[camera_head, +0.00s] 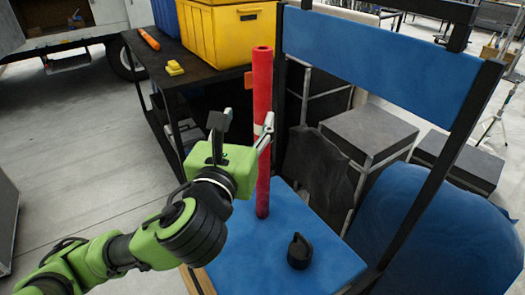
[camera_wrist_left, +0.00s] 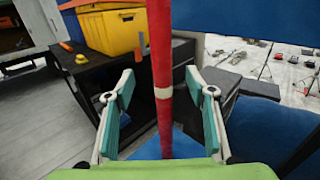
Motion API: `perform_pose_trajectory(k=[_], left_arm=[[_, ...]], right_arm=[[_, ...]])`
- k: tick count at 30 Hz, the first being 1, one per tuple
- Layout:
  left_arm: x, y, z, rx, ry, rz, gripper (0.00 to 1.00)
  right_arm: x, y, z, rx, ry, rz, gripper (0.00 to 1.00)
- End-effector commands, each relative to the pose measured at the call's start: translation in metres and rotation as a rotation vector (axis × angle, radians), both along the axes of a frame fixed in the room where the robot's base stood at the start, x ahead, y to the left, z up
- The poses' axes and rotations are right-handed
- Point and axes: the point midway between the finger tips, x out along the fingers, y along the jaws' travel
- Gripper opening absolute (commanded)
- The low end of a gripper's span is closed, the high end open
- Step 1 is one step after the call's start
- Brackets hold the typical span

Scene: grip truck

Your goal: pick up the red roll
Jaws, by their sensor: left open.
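The red roll (camera_head: 262,90) is a tall thin tube with a pale band. It stands upright on the blue seat (camera_head: 325,262) of a chair. It also shows in the left wrist view (camera_wrist_left: 161,50), running top to bottom through the middle. My left gripper (camera_head: 241,126) is at the roll's mid height, with one finger overlapping it in the head view. In the wrist view its teal-padded fingers (camera_wrist_left: 159,85) are spread apart, one on each side of the roll, with gaps on both sides. How deep the roll lies between them is unclear. My right gripper is not in view.
A small black object (camera_head: 299,252) sits on the seat near the roll's base. The blue backrest (camera_head: 375,55) rises at the right. A dark table (camera_head: 150,68) with a yellow crate (camera_head: 228,38) stands behind. Grey blocks (camera_head: 370,130) lie beyond the chair. Open floor is at the left.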

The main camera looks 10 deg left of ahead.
Motion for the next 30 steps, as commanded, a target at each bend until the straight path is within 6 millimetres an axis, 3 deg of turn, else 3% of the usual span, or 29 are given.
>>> perform_pose_trajectory(k=[5, 12, 19, 30], left_arm=[[0.03, 0.001, -0.001, 0.016, -0.004, 0.004, 0.5], [0.073, 0.001, 0.003, 0.014, -0.003, 0.003, 0.5], [0.089, 0.0, 0.002, 0.012, -0.002, 0.001, 0.5], [0.134, -0.002, -0.001, 0.012, -0.002, 0.001, 0.5]], right_arm=[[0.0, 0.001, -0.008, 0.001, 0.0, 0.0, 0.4], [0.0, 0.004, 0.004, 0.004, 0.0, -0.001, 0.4], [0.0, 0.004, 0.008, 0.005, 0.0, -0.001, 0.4], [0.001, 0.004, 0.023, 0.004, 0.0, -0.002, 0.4]])
